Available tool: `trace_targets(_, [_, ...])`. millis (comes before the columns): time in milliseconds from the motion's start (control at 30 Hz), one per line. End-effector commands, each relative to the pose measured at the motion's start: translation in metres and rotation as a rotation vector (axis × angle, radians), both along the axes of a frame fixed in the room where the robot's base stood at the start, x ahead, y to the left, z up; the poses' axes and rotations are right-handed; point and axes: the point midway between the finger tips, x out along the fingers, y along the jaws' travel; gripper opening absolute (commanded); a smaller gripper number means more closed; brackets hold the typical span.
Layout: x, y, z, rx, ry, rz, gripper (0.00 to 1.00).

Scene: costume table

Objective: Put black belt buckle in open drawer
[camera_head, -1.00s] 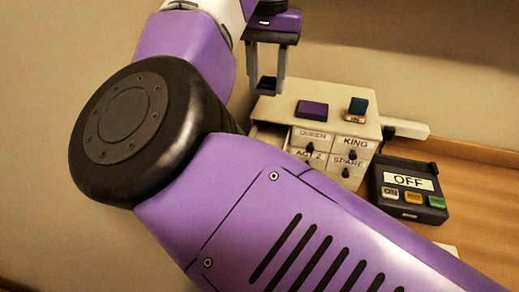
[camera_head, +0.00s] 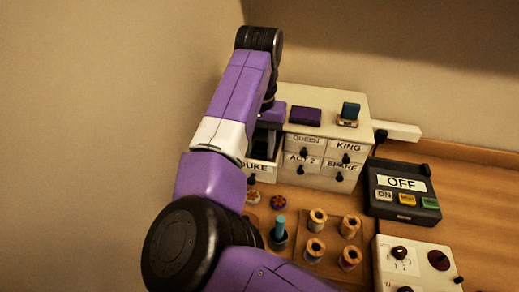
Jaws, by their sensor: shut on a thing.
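My gripper (camera_head: 263,143) is low over the open drawer (camera_head: 262,173), whose front reads "DUKE". This drawer is pulled out from the left of the white cabinet (camera_head: 325,172). The gripper is shut on the black belt buckle, which is hard to make out here, dark between the fingers and partly hidden by the drawer front and my arm. I cannot tell whether the buckle touches the drawer bottom.
The other drawers, "QUEEN", "KING", "ACT 2" and "SPARE", are shut. A purple block (camera_head: 306,116) and a teal-topped item (camera_head: 349,113) sit on the cabinet. An "OFF" box (camera_head: 403,190) stands right. Several spools (camera_head: 350,225) and a control panel (camera_head: 415,262) are in front.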

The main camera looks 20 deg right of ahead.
Motion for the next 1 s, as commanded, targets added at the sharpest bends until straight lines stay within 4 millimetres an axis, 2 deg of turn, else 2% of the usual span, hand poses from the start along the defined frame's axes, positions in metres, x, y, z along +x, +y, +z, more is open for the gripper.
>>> trace_targets(133, [0.0,0.0,-0.015,-0.001,0.001,0.001,0.0])
trace_targets(467, [0.0,0.0,-0.018,-0.002,0.001,0.0,0.0])
trace_targets(500, [0.0,0.0,-0.018,-0.001,0.001,0.0,0.45])
trace_targets(533, [0.0,0.0,-0.018,-0.001,0.001,0.0,0.48])
trace_targets(867, [0.0,0.0,-0.016,0.0,0.0,0.0,0.48])
trace_targets(1000, [0.0,0.0,-0.005,-0.001,-0.002,-0.001,0.48])
